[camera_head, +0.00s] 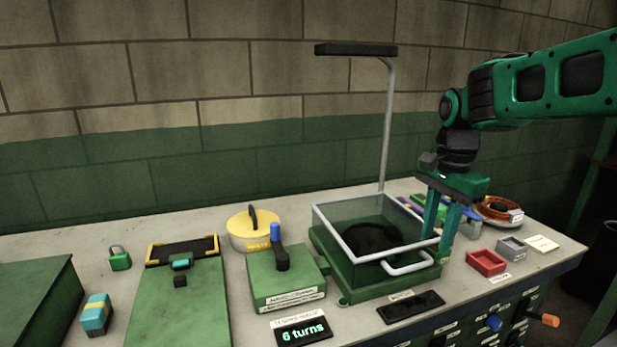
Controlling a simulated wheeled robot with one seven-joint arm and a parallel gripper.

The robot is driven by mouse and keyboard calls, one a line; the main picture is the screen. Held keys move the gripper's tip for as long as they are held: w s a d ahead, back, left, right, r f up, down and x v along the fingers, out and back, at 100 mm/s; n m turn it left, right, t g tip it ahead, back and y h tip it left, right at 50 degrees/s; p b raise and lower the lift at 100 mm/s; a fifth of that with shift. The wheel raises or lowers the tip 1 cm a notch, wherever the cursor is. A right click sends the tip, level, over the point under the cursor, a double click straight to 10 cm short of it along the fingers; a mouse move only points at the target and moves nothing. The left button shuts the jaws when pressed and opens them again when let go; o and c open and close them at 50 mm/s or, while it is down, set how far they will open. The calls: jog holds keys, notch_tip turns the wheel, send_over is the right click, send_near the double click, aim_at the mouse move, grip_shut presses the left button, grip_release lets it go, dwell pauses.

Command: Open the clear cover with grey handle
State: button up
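The clear cover (376,254) has a pale grey frame and lies over a green box (385,287) right of the middle of the bench. It looks shut. Its grey handle (408,268) is a bar sticking out at the front edge. A dark round thing shows inside the box. My gripper (437,238) points down at the right side of the cover, right of and behind the handle. Its two green fingers are apart with nothing seen between them. One finger hides part of the cover's right edge; I cannot tell whether it touches.
A grey lamp post (387,130) rises behind the box. A red tray (486,262) and a grey tray (511,247) stand to the right. A green box with a blue-knobbed lever (285,285) stands to the left. A black panel (410,307) lies in front.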

jog(key=s+d+f+n, duration=0.3)
jog(key=s+d, duration=0.5)
jog(key=s, duration=0.4)
jog(key=shift+f, duration=0.2)
jog(key=s+d+f+n, duration=0.1)
jog(key=s+f, duration=0.1)
jog(key=s, duration=0.2)
jog(key=s+d+f+n, duration=0.1)
jog(key=s, duration=0.3)
jog(key=s+d+f+n, duration=0.1)
jog(key=s+f+n, duration=0.1)
jog(key=s, duration=0.3)
jog(key=shift+f+g, duration=0.3)
jog(key=shift+c, duration=1.1)
jog(key=shift+s+f, duration=0.2)
grip_shut()
jog(key=shift+d, duration=0.1)
